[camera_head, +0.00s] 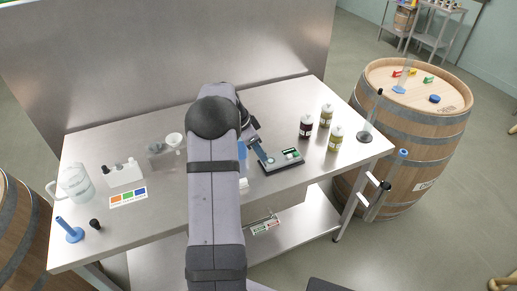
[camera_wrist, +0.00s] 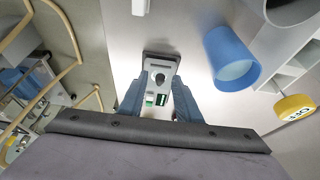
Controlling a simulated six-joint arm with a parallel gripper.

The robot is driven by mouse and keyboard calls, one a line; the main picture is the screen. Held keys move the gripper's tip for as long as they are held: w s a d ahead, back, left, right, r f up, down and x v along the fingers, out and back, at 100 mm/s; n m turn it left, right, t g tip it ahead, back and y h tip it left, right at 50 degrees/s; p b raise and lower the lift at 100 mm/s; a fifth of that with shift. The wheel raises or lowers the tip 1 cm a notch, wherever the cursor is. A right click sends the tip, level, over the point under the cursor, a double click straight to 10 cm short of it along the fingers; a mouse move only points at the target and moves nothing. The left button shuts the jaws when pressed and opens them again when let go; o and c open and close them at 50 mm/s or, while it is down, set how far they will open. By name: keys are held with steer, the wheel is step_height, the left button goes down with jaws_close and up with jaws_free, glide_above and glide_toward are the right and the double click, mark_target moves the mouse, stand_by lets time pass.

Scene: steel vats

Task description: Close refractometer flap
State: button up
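The refractometer (camera_head: 283,163) is a small dark instrument with a pale face and green parts, lying on the steel table right of my arm. In the wrist view the refractometer (camera_wrist: 160,62) shows a grey plate with a dark round spot, and white and green parts nearer the gripper. I cannot clearly tell its flap apart or how far it stands open. My gripper (camera_wrist: 157,92) has its two blue-grey fingers spread on either side of the instrument, with no object visibly clamped. In the head view my gripper (camera_head: 263,153) is at the instrument's left side, partly hidden by my arm; contact is unclear.
A blue cup (camera_wrist: 231,58) stands close to the right in the wrist view. Dark and yellow-green bottles (camera_head: 335,138) stand to the right. A white rack (camera_head: 123,174), a clear jug (camera_head: 76,182) and a colour card (camera_head: 128,197) are left. A steel panel (camera_head: 170,65) rises behind.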

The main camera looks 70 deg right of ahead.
steer(key=shift+c, duration=0.4)
jaws_close()
steer(key=shift+s+d+r+p, duration=0.1)
steer(key=shift+r+p, duration=0.05)
steer(key=shift+p, duration=0.2)
steer(key=shift+s+d+r+t+y+p, duration=0.15)
steer(key=shift+s+d+t+y+p, duration=0.2)
steer(key=shift+p, duration=0.45)
steer(key=shift+s+d+r+t+y+p, duration=0.1)
steer(key=shift+s+d+t+y+p, duration=0.1)
steer(key=shift+t+y+p, duration=0.55)
steer(key=shift+s+d+f+t+y+p, duration=0.35)
steer(key=shift+s+d+t+y+p, duration=0.55)
steer(key=shift+p, duration=0.75)
steer(key=shift+w+a, duration=0.1)
steer(key=shift+w, duration=0.05)
